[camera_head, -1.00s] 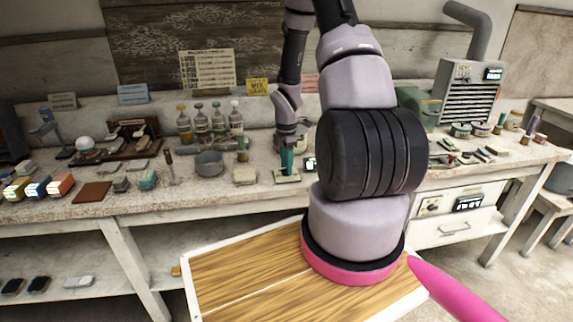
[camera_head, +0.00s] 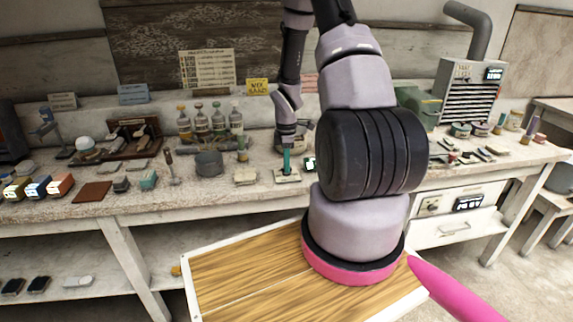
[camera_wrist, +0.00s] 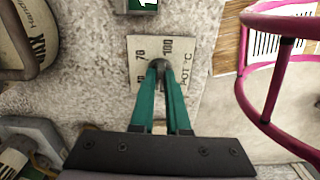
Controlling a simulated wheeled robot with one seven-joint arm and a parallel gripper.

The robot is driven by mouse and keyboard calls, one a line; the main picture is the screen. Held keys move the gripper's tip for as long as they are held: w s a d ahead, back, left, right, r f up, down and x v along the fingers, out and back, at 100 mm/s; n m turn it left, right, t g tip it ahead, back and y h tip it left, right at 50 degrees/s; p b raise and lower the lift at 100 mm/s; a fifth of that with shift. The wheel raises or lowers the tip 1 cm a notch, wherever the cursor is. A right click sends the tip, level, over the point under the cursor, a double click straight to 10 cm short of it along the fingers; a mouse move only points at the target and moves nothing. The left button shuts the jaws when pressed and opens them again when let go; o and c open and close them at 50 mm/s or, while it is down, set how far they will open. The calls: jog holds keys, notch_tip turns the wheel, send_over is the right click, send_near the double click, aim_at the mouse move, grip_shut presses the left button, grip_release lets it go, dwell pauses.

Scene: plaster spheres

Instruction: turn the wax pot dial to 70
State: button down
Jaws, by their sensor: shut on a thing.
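The dial plate (camera_wrist: 143,50) is a pale card marked with 70, 100, a partly covered lower number and "POT °C". It also lies on the bench in the head view (camera_head: 294,179). The small dark dial knob (camera_wrist: 158,64) sits at the plate's middle. My gripper (camera_wrist: 160,70) has green fingers that converge on the knob and are shut on it; in the head view it points straight down at the plate (camera_head: 287,162). The knob's pointer is hidden by the fingers. A rounded container lettered "WAX" (camera_wrist: 22,38) stands at the wrist view's upper left.
A small dark display box (camera_wrist: 142,6) is just beyond the plate. A grey-blue object (camera_wrist: 32,140) lies at lower left. Bottles (camera_head: 203,124) and a grey pot (camera_head: 209,163) stand left of my gripper.

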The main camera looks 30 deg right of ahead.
jog(key=m, duration=1.3)
jog(key=shift+m, duration=0.4)
jog(key=m, duration=0.5)
jog(key=shift+w, duration=0.1)
jog(key=m, duration=0.5)
jog(key=shift+m, duration=0.3)
jog(key=c, duration=0.9)
grip_release()
